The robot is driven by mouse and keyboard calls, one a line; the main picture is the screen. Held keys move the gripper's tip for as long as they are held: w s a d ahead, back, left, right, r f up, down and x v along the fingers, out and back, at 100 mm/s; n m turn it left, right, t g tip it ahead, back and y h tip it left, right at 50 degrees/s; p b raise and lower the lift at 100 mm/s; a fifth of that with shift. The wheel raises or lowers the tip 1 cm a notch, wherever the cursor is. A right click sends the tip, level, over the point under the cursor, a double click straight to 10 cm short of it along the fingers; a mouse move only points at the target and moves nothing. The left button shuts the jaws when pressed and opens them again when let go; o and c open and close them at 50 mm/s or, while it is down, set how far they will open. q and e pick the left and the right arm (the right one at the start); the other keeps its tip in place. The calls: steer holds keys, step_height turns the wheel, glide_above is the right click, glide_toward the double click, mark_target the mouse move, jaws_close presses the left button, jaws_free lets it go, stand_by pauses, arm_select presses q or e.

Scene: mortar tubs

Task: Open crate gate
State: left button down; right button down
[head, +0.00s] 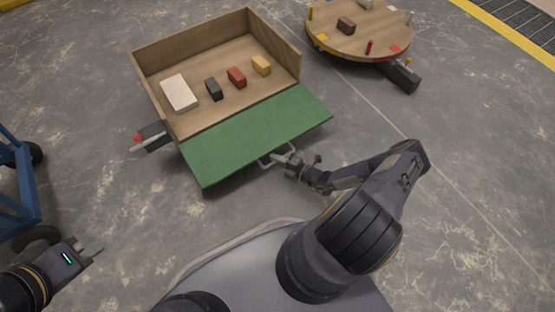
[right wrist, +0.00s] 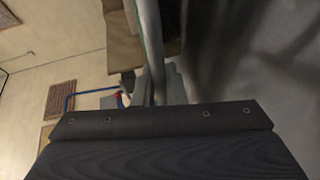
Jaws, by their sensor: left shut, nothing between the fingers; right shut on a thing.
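The wooden crate (head: 142,69) stands on the floor with its green gate (head: 255,135) swung down and outward at the front, so the crate's front side is open. A grey bar handle (head: 264,160) is on the gate's outer edge. My right gripper (head: 285,159) is shut on the handle. In the right wrist view the handle (right wrist: 149,40) runs as a grey bar down to the fingers. My left gripper (head: 94,253) is shut and empty at the lower left, away from the crate.
In the crate lie a white block (head: 179,93), a black block (head: 214,89), a red block (head: 237,77) and a yellow block (head: 261,65). A dark box with a red knob (head: 150,135) sits at its left corner. A round table (head: 358,40) stands upper right; a blue cart (head: 22,185) stands left.

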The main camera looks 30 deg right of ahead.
steer(key=shift+r, duration=0.1)
steer(key=shift+g, duration=0.7)
step_height(320, 180, up, 4)
steer(key=p, duration=0.5)
steer(key=shift+w, duration=0.15)
steer(key=shift+w+r+m+h+p, duration=0.1)
steer(key=shift+r+m+h+p, duration=0.2)
steer(key=shift+p, duration=0.25)
steer(key=shift+f, duration=0.1)
steer(key=c, duration=1.5)
jaws_free()
